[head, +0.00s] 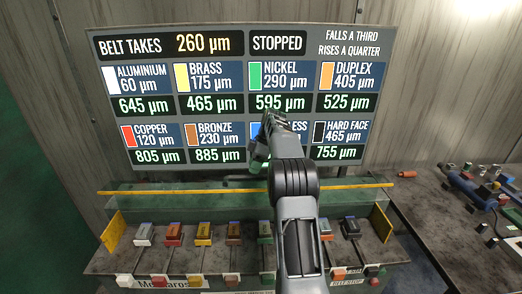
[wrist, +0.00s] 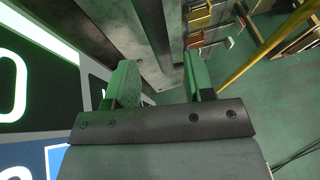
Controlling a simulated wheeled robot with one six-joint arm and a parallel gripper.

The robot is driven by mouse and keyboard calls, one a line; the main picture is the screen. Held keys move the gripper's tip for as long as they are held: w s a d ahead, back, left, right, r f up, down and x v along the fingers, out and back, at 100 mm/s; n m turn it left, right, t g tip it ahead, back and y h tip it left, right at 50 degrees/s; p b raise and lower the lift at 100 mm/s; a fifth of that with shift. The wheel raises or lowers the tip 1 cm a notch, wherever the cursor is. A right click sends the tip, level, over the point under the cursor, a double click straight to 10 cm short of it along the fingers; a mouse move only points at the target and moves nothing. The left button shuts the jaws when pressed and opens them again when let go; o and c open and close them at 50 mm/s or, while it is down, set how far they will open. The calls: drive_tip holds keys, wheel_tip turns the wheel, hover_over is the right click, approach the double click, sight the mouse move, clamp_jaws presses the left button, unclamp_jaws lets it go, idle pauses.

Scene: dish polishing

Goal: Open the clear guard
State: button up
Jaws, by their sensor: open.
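The clear guard (head: 150,204) shows as a faint green-tinted panel across the bench below the display board. A thin yellow bar (head: 150,191) runs along its upper edge, and it also shows in the wrist view (wrist: 249,73) at the right. How far the guard stands open I cannot tell. My gripper (head: 267,130) is raised in front of the board, above the yellow bar and apart from it. In the wrist view its two green-padded fingers (wrist: 160,82) are spread with nothing between them. My arm hides the middle of the guard and bench.
The display board (head: 247,45) reads "belt takes 260 µm" and "stopped". A row of coloured blocks, including a yellow one (head: 203,232), stands on the bench between yellow end plates (head: 113,232). A side table (head: 425,200) at right holds a blue tool (head: 470,190) and small parts.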

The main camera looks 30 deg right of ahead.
drive_tip(key=p+v, duration=0.2)
drive_tip(key=v, duration=0.6)
drive_tip(key=shift+d+r, duration=0.15)
drive_tip(key=shift+r, duration=0.2)
drive_tip(key=s+a+r+m+t+h, duration=0.1)
drive_tip(key=s+a+r+m+h, duration=0.2)
drive_tip(key=a, duration=0.5)
drive_tip(key=s+a+r+m+t, duration=0.1)
drive_tip(key=s+a+r+m, duration=0.2)
drive_tip(key=s+a, duration=0.4)
drive_tip(key=s+a+f+m+t+h, duration=0.1)
drive_tip(key=s+a+f+m, duration=0.2)
drive_tip(key=s, duration=0.5)
drive_tip(key=s+a+f+m+t+h, duration=0.1)
drive_tip(key=s+a+f+m, duration=0.1)
drive_tip(key=s+a+f, duration=0.4)
drive_tip(key=s+f+b, duration=0.1)
drive_tip(key=s, duration=0.1)
drive_tip(key=shift+s+a+f+m, duration=0.3)
drive_tip(key=shift+f+m, duration=0.1)
